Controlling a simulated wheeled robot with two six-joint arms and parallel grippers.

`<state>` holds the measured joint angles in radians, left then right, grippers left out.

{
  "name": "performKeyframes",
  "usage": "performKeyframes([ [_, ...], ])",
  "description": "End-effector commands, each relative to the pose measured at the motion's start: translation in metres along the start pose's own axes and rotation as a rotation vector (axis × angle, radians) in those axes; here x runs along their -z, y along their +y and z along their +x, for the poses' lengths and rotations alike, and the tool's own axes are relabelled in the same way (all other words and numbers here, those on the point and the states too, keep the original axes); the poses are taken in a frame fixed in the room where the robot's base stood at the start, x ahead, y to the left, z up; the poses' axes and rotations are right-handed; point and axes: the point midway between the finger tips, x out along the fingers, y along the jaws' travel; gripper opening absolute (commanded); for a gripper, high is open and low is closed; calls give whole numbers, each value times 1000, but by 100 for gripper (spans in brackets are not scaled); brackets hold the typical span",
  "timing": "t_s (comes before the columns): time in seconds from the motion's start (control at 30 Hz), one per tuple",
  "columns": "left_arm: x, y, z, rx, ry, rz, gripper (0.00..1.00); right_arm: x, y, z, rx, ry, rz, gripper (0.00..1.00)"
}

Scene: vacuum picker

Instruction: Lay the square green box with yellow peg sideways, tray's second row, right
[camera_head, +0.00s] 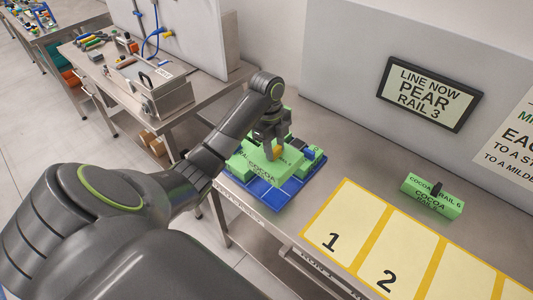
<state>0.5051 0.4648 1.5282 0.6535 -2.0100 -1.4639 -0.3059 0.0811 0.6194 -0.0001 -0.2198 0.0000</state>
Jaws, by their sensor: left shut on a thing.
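The blue tray (262,196) lies on the steel table, with several green boxes on or over it. My left gripper (272,152) points down over the tray and is shut on the green box with the yellow peg (262,170). Another green box with a blue peg (310,155) sits at the tray's right side. The gripper and held box hide much of the tray's rows. My right gripper is not in view.
A green COCOA RAIL 6 box with a black peg (432,196) stands on the table at the right. Yellow-bordered numbered areas (388,280) at the front right are empty. A sign (428,92) on the back panel reads LINE NOW PEAR RAIL 3. A side bench (150,90) holds a metal case.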

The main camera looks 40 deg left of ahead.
Motion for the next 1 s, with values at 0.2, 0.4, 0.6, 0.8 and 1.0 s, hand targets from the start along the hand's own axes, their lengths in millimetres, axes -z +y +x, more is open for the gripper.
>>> performKeyframes([
  [0.2,-4,0,25,-1,0,4,0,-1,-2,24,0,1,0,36],
  [0.4,-8,0,51,0,-1,3,0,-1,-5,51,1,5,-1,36],
  [0.6,-10,1,66,-3,1,1,0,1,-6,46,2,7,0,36],
  [0.8,-14,1,92,-3,1,1,0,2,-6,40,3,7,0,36],
  [1.0,-15,0,98,0,-2,2,0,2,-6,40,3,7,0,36],
])
